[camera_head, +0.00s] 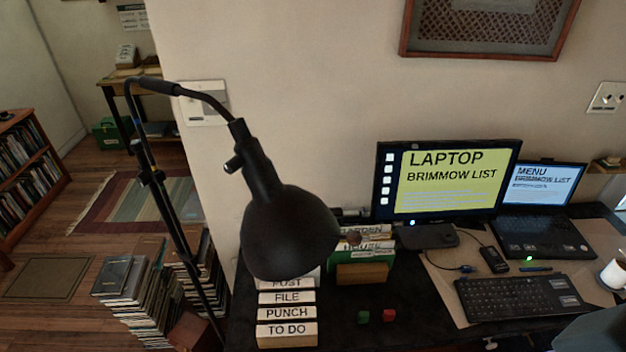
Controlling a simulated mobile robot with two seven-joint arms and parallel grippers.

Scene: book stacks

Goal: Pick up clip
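No object is clearly recognisable as a clip. Two small blocky items lie on the dark desk (345,333) in front of the card holder: a green one (363,317) on the left and a red one (389,315) just to its right. They are too small to tell what they are. A small bright green spot (529,259) shows near the laptop's front edge, also too small to identify. Neither of my grippers is in view.
A black floor lamp (290,230) hangs over the desk's left end, above labelled blocks (287,330). A monitor (445,180), laptop (545,235), keyboard (520,298) and white mug (614,273) fill the right side. Book stacks (150,295) stand on the floor at left.

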